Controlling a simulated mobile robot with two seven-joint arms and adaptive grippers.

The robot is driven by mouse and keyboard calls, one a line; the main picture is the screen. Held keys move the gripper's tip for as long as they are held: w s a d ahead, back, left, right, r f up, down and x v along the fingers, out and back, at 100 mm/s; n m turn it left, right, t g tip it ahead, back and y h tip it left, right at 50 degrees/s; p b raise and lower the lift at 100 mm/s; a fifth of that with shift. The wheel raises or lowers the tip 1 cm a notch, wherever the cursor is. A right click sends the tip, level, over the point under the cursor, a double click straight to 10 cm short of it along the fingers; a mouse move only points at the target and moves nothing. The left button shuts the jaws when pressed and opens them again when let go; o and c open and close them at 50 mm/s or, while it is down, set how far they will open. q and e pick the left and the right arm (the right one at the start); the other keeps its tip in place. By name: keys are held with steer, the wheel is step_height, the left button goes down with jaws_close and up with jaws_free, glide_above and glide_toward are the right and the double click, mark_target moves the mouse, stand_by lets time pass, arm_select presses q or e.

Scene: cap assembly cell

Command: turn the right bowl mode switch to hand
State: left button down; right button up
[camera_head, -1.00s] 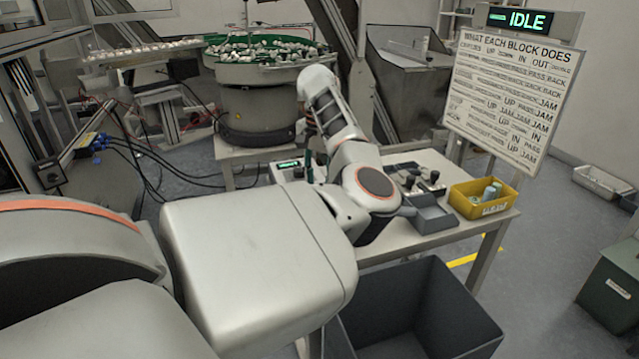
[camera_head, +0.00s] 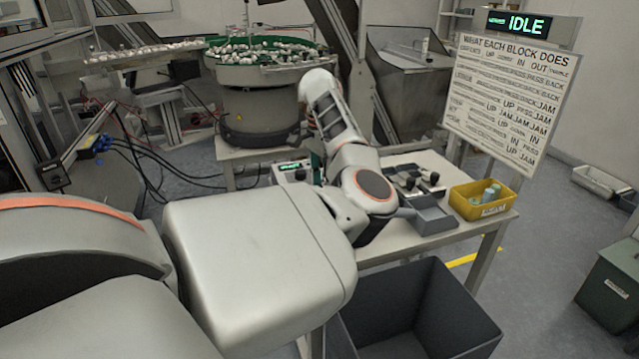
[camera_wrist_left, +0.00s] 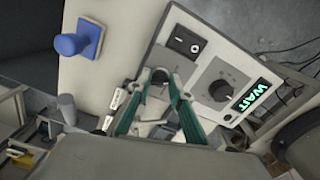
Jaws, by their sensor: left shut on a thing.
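The control panel (camera_wrist_left: 205,70) is a light grey box on the table. In the left wrist view it carries a black rocker switch (camera_wrist_left: 187,43), a round black dial (camera_wrist_left: 221,90) and a green display (camera_wrist_left: 248,101) reading WAIT. My left gripper (camera_wrist_left: 158,83) has green fingers, one on each side of a small dark switch knob (camera_wrist_left: 157,77) at the panel's lower edge. It is shut on this knob; the fingers hide part of it, and its pointing direction is unclear. In the head view my arm hides most of the panel; its display (camera_head: 290,166) shows. My right gripper is not in view.
A yellow bin (camera_head: 467,207) with pale pieces stands at the table's right end. A bowl feeder (camera_head: 258,110) stands behind, and a dark open crate (camera_head: 440,300) is in front. The sign display (camera_head: 518,24) reads IDLE.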

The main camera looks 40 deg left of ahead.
arm_select(q)
steer(key=shift+r+m+p, duration=0.15)
steer(key=shift+m+p, duration=0.15)
steer(key=shift+m, duration=0.6)
steer(key=m+p, duration=0.1)
steer(key=m, duration=0.1)
steer(key=shift+m, duration=0.4)
steer(key=m+p, duration=0.1)
steer(key=m, duration=0.2)
steer(key=shift+m+p, duration=0.3)
steer(key=shift+p, duration=0.05)
steer(key=m+p, duration=0.1)
steer(key=m, duration=0.1)
steer(key=shift+m, duration=0.3)
steer(key=shift+m+p, duration=0.6)
steer(key=shift+m, duration=0.4)
steer(key=shift+f+m+p, duration=0.2)
steer(key=shift+m+p, duration=0.1)
steer(key=shift+m, duration=0.5)
